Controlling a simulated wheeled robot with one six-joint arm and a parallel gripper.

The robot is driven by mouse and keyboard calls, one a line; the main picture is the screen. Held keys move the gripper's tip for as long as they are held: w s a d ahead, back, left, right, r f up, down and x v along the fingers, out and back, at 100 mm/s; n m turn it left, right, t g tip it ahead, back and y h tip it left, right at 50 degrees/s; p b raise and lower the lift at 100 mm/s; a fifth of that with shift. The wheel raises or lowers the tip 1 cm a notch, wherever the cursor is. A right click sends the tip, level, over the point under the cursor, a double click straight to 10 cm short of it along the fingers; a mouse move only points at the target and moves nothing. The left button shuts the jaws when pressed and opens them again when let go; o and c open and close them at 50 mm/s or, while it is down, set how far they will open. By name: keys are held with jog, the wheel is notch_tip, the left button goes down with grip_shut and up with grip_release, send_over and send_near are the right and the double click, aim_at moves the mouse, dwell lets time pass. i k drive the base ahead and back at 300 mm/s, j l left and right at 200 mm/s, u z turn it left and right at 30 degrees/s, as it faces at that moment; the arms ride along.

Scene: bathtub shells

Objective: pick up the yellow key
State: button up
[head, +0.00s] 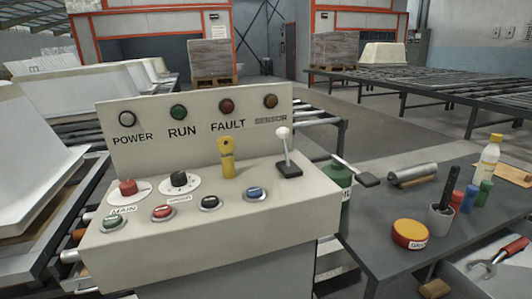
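The yellow key (227,158) stands upright in the sloped top of a beige control console (290,205), near its middle. It sits between a black rotary knob (179,181) on its left and a white-knobbed lever (285,152) on its right. A blue button (256,194) and a black button (210,203) are just in front of it. The key's lower end is at the panel and I cannot see how deep it goes. My gripper does not show in the head view.
White tub shells (40,170) lie on the left. Roller conveyors flank the console.

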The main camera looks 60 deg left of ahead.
aim_at(225, 144)
jog(key=u, duration=1.75)
